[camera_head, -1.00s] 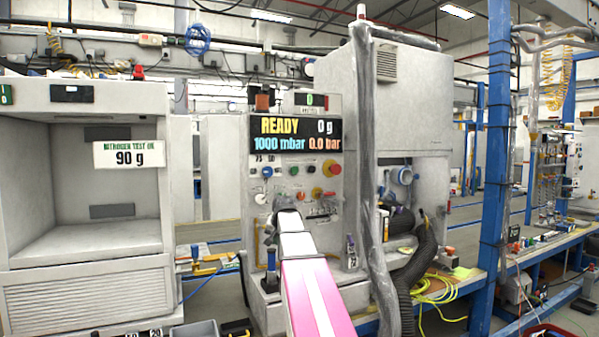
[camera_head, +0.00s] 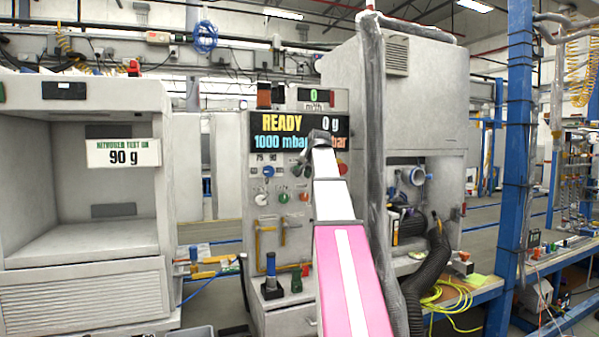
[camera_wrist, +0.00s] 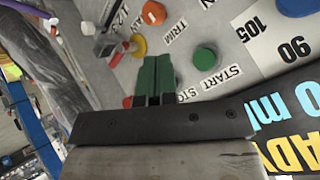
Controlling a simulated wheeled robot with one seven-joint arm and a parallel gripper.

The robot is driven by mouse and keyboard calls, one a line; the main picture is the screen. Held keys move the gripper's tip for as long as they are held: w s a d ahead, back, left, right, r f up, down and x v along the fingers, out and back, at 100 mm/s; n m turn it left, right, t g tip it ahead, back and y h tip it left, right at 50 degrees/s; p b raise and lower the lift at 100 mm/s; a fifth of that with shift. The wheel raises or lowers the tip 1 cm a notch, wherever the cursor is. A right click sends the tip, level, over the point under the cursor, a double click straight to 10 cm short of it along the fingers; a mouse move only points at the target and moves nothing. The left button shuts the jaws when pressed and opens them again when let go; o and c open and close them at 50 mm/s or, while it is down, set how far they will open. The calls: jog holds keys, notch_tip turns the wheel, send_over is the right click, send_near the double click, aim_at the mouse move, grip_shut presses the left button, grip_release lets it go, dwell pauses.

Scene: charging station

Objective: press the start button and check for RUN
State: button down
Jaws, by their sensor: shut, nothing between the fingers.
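The panel display (camera_head: 280,124) reads READY, 0 g and 1000 mbar; my arm covers part of its lower right. The green start button (camera_head: 283,198) is on the panel below it. In the wrist view the start button (camera_wrist: 205,58) sits beside a START label, right of my fingers. My gripper (camera_wrist: 158,60) is shut and empty, its green-and-black fingers pointing at the panel, apart from the start button. Any contact with the panel cannot be told.
A blue knob (camera_head: 268,171) and a white knob (camera_head: 260,199) are nearby. A grey hose (camera_head: 374,150) runs down the panel's right side. An open cabinet (camera_head: 85,265) with a 90 g sign stands left.

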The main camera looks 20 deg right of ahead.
dwell(0.3)
jog(key=w, duration=0.8)
jog(key=shift+w+a, duration=0.2)
jog(key=shift+w, duration=0.2)
jog(key=shift+w, duration=0.15)
dwell(1.8)
jog(key=shift+w, duration=0.25)
jog(key=shift+w, duration=0.5)
dwell(0.7)
jog(key=shift+s, duration=0.9)
